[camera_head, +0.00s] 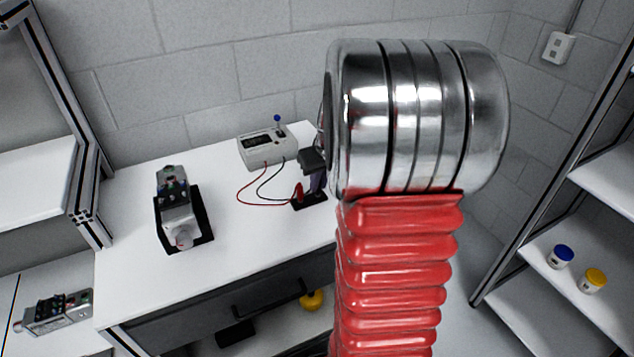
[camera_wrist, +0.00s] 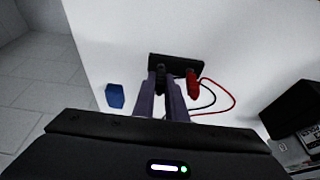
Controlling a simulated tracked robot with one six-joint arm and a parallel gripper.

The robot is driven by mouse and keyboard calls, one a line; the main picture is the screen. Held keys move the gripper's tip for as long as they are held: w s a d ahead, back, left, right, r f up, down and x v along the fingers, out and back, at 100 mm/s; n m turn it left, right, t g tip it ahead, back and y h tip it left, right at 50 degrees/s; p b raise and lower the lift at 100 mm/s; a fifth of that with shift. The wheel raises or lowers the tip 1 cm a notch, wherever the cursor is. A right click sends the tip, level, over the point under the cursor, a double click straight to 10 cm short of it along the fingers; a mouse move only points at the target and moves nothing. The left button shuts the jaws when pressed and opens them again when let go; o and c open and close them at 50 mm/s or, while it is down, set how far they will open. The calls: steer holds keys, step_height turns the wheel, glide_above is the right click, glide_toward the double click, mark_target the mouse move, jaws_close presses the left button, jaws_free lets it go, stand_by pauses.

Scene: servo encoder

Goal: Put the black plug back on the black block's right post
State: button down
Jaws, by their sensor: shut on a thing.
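The black block (camera_wrist: 176,64) lies on the white bench top, and it also shows in the head view (camera_head: 309,202). A red plug (camera_wrist: 193,84) stands at its right end in the wrist view, which is the left end in the head view (camera_head: 298,192). My gripper (camera_wrist: 161,86) has its purple fingers closed on the black plug (camera_wrist: 161,77), over the other end of the block. In the head view my gripper (camera_head: 318,183) is partly hidden by my arm. I cannot tell whether the black plug sits on its post or just above it.
A grey meter (camera_head: 266,148) stands behind, with red and black leads running forward from it. A motor unit (camera_head: 178,212) on a black base stands to the left. A blue object (camera_wrist: 115,95) lies left of the block in the wrist view. Bench between is clear.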

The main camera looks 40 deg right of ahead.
steer(key=c, duration=1.7)
jaws_free()
step_height(320, 180, up, 7)
steer(key=shift+f, duration=0.1)
steer(key=shift+s+m, duration=0.1)
steer(key=shift+m, duration=0.2)
